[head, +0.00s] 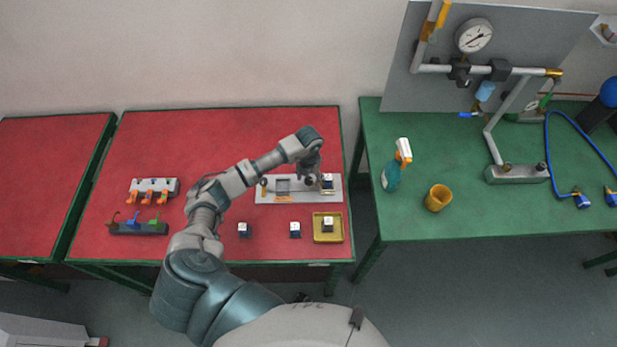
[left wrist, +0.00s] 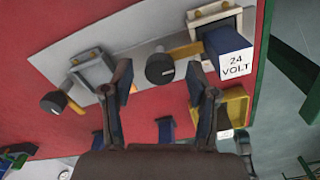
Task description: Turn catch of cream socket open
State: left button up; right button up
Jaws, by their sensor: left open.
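A pale grey plate (head: 262,197) with two sockets lies on the red table. The left socket, cream-grey and empty (left wrist: 96,70), has a black-knobbed catch (left wrist: 54,103) with an ochre lever beside it. The right socket (left wrist: 214,17), with a cream frame, holds a dark blue plug (left wrist: 232,52) marked "24 VOLT". Its black-knobbed catch (left wrist: 160,69) has an ochre lever pointing towards that socket. My left gripper (head: 312,181) is over the plate. In the left wrist view its open fingers (left wrist: 160,78) frame this knob; contact cannot be told. My right gripper is out of view.
A yellow tray (head: 316,239) with a block and two loose blocks (head: 245,230) (head: 295,230) lie nearer me. Racks with orange (head: 153,190) and coloured handles (head: 138,228) stand left. The green table (head: 400,225) carries a spray bottle (head: 392,174), a yellow cup (head: 438,198) and pipework.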

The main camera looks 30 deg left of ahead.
pick_arm(q)
jog(key=shift+f, duration=0.2)
jog(key=shift+c, duration=0.2)
jog(key=shift+a, duration=0.1)
grip_shut()
